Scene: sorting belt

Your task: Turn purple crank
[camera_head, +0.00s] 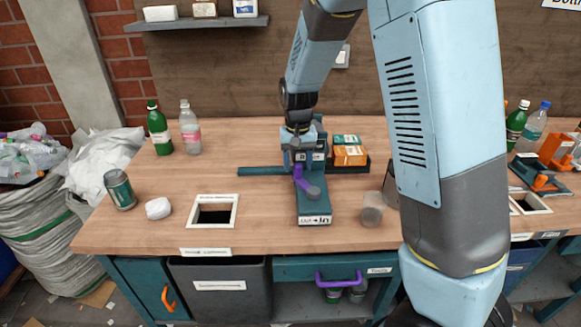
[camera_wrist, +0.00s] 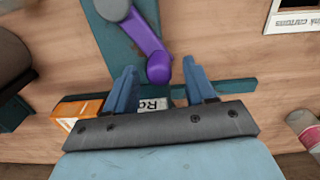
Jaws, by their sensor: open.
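The purple crank (camera_head: 302,181) sits on a teal device (camera_head: 313,206) with an "Out → In" label on its front. In the wrist view the crank (camera_wrist: 147,40) runs from a grey hub (camera_wrist: 113,8) to a rounded purple knob. My gripper (camera_head: 301,157) is above the device, pointing down. In the wrist view my gripper (camera_wrist: 159,66) is open, with one blue finger on each side of the knob. I cannot tell whether the fingers touch it or how deep they reach. Part of the device is hidden behind my gripper.
A tray with orange and green boxes (camera_head: 349,155) stands right of the device. A grey cup (camera_head: 372,210) is nearby at right. A square opening (camera_head: 214,212), a white lump (camera_head: 158,208) and a can (camera_head: 119,190) are left. Bottles (camera_head: 159,130) stand at the back left.

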